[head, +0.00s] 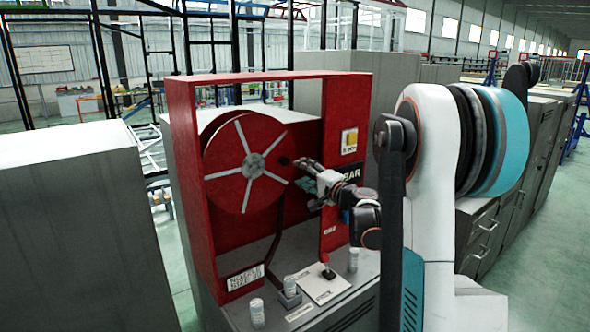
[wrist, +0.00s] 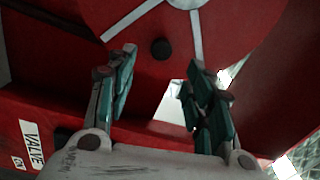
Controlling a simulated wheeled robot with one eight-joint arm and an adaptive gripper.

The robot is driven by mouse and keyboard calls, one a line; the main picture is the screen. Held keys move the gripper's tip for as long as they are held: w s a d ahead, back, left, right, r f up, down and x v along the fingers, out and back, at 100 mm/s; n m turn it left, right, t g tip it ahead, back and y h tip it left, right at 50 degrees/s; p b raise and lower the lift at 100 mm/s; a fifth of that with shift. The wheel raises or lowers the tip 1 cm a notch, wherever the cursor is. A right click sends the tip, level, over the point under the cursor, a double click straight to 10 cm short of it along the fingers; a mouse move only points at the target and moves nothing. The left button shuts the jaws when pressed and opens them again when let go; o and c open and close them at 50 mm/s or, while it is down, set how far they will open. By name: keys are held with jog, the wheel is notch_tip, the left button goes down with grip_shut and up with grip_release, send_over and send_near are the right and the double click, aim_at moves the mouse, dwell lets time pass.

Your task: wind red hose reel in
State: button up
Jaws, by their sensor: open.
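The red hose reel (head: 235,185) is a round red disc with pale spokes and a grey hub, mounted in a red frame (head: 185,190). A small dark crank knob (head: 284,161) sits near the disc's right rim. In the wrist view the reel (wrist: 225,30) fills the top, and the dark round knob (wrist: 160,49) lies ahead, between the fingertips' lines. My gripper (head: 302,172) is at the reel's right edge, close to the knob. In the wrist view my gripper (wrist: 163,62) is open, its two teal-padded fingers apart with nothing between them. Contact with the knob cannot be told.
A dark hose (head: 280,225) hangs below the reel. A small lever (head: 328,270) on a white plate and several pale cans (head: 257,312) stand on the grey cabinet top below. A VALVE label (wrist: 32,143) shows at lower left in the wrist view. Grey cabinets (head: 80,230) stand left.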

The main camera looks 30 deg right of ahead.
jog(key=shift+s+f, duration=0.1)
jog(key=shift+s, duration=1.4)
